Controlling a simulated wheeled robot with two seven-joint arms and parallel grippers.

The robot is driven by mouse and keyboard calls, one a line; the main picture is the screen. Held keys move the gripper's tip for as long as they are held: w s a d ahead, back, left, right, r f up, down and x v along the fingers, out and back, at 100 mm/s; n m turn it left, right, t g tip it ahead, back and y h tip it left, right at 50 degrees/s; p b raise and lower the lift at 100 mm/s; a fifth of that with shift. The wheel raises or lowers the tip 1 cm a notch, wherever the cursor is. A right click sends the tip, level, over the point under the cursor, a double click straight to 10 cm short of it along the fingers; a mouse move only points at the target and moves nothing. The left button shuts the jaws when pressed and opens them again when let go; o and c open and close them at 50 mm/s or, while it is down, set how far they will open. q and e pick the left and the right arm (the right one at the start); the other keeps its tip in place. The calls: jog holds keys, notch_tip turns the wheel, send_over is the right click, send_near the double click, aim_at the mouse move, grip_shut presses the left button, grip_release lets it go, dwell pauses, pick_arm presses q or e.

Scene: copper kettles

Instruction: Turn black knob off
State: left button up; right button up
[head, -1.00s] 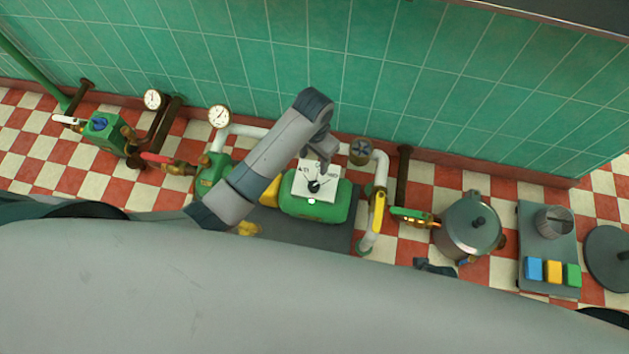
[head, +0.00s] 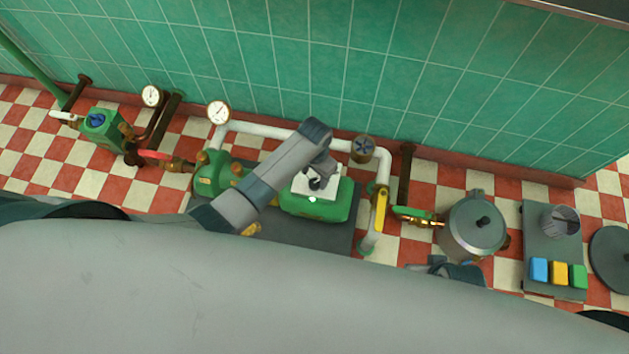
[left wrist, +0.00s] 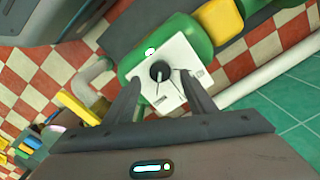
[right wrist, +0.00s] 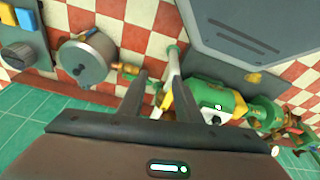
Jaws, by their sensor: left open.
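The black knob (head: 316,184) sits on a white square plate (head: 330,185) on top of a green pump housing (head: 318,207). In the head view my left gripper (head: 320,172) is over the plate and partly hides the knob. The left wrist view shows the knob (left wrist: 160,70) with its pointer line, between and beyond the tips of my open left fingers (left wrist: 162,86). Nothing is held, and I cannot tell whether a finger touches the knob. My right gripper (right wrist: 160,82) is open and empty, low near the pot in the head view.
White pipes with a yellow-handled valve (head: 379,210) run right of the pump. A steel pot (head: 472,228) and a panel with blue, yellow and green buttons (head: 556,272) stand farther right. Gauges (head: 218,112) rise at left. The green tiled wall (head: 330,70) closes the back.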

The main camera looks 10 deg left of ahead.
aim_at(315, 183)
pick_arm(q)
jog(key=shift+f+b, duration=0.45)
jog(key=shift+f, duration=1.65)
jog(key=c, duration=1)
